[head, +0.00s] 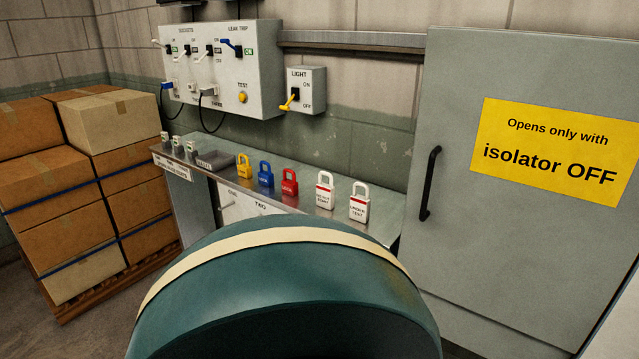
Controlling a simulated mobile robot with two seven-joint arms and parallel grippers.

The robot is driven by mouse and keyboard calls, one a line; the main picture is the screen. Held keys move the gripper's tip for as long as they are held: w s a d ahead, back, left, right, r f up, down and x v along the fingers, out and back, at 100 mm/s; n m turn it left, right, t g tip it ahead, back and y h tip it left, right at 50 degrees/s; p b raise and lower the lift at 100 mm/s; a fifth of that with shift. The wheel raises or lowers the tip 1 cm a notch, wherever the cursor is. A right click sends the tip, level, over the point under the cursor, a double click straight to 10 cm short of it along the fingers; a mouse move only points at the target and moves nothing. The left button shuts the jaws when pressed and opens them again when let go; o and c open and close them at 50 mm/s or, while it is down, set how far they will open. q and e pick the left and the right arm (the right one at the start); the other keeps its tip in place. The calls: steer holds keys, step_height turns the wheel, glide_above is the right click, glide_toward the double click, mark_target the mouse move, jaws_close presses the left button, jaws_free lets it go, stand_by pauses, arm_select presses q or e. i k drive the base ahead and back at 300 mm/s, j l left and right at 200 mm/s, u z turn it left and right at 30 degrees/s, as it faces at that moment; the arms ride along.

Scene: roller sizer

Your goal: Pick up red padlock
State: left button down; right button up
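The red padlock (289,182) stands upright on a narrow grey metal shelf (340,221) below the wall panels in the head view. It is in a row, between a blue padlock (265,175) on its left and a white tag-like padlock (325,192) on its right. Its shackle is on top. Neither of my grippers shows in the head view, so whether they are open or shut is not visible.
A large dark green rounded body (290,290) with a cream band fills the lower middle, in front of the shelf. A yellow padlock (244,166) and another white padlock (359,203) share the shelf. Stacked boxes (90,180) stand left; a grey cabinet (530,240) stands right.

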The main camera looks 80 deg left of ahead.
mark_target(289, 186)
steer(key=u, duration=2.75)
steer(key=i+j+z, duration=0.1)
steer(key=z, duration=0.35)
steer(key=i+j+z, duration=0.1)
steer(key=z, duration=0.35)
steer(key=j+z, duration=0.25)
steer(key=z, duration=0.2)
steer(key=i+j+z, duration=0.2)
steer(key=j, duration=0.35)
steer(key=j+z, duration=0.2)
steer(key=j, duration=0.35)
